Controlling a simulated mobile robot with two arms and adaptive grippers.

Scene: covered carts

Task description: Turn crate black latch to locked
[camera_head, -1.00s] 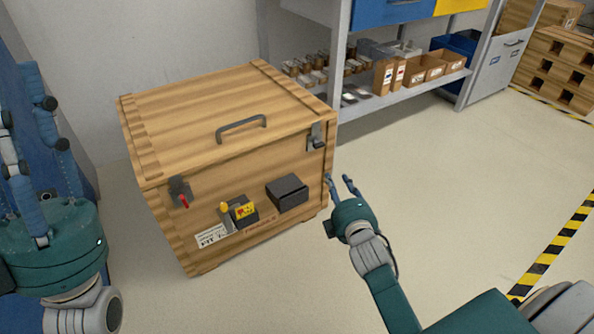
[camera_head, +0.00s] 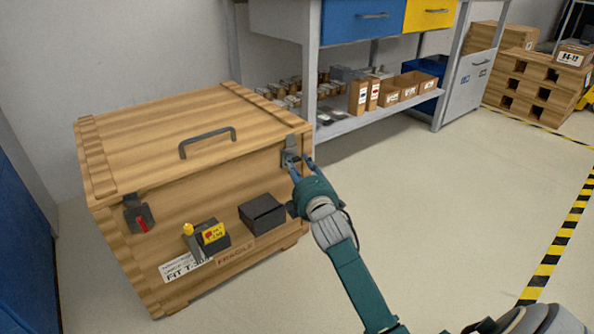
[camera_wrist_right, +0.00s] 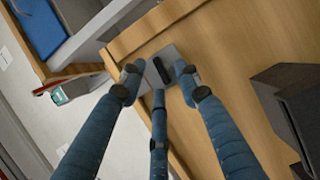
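The wooden crate (camera_head: 155,130) stands at the left in the head view. Its black latch (camera_head: 290,157) is on the front, near the upper right corner. In the wrist view the latch's black handle (camera_wrist_right: 162,72) sits on a grey plate. My right gripper (camera_head: 300,166) is at the latch. In the wrist view its fingers (camera_wrist_right: 158,78) are apart, one on each side of the handle and a third below. I cannot tell whether they touch it. My left gripper is not in view.
A latch with a red handle (camera_head: 141,222) is at the crate's front left. A shelf unit (camera_head: 312,70) stands behind. Floor to the right is clear.

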